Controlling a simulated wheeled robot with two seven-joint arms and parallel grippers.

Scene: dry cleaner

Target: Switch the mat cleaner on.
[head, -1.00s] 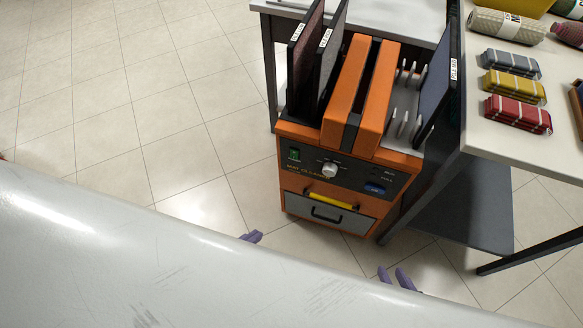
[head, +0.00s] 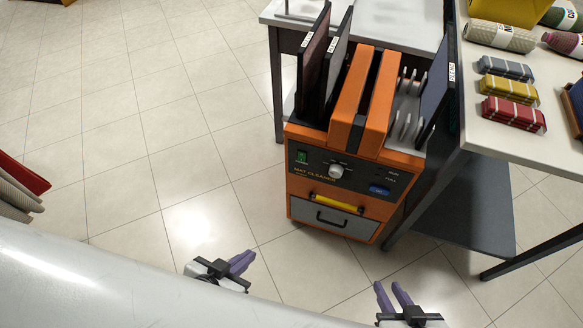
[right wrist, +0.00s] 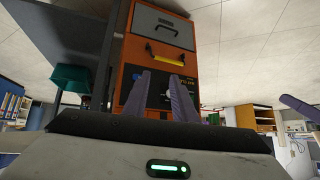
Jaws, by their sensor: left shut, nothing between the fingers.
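The mat cleaner (head: 298,200) is an orange cabinet with a black front panel. The panel has a green rocker switch (head: 302,157) at left, a silver knob (head: 336,171) in the middle and a blue button (head: 379,190) at right. Below are a yellow handle (head: 336,203) and a grey drawer (head: 350,222). The cleaner shows upside down in the right wrist view (right wrist: 203,60). My left gripper (head: 249,258) is shut and empty, in front of the cleaner and to its left. My right gripper (head: 393,287) is open and empty, in front and lower right. Neither touches it.
Dark upright mats (head: 313,60) stand in the cleaner's left slots. A white table (head: 470,130) with folded and rolled cloths is close on the right; another table (head: 275,15) stands behind. Rolled mats (head: 20,185) show at the left edge. The floor left of the cleaner is clear.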

